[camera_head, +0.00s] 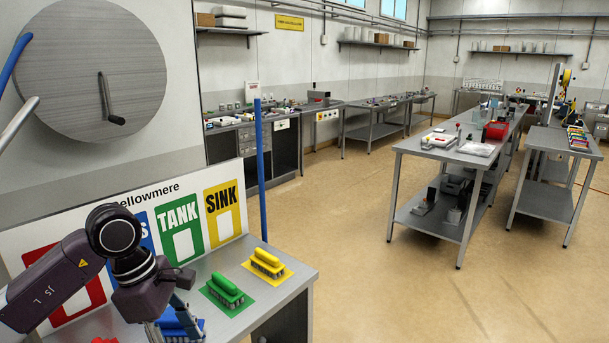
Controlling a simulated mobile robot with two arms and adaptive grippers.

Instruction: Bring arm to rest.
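My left arm comes in from the left, bent at a dark wrist joint. Its gripper (184,322) points down at the near end of the steel bench (222,262). The fingers are partly cut off by the bottom edge and overlap a blue brush (170,324); I cannot tell whether they touch it or are open. A green brush (223,288) sits on a green mat and a yellow brush (266,261) on a yellow mat, both right of the gripper. A bit of red (104,340) shows at the bottom edge. My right gripper is not in view.
A sign board (131,244) with coloured panels, including TANK and SINK, stands behind the bench. A blue pole (263,170) rises beside it. A round metal door (91,70) with a handle is upper left. Open floor (360,240) separates this bench from the steel tables (461,147).

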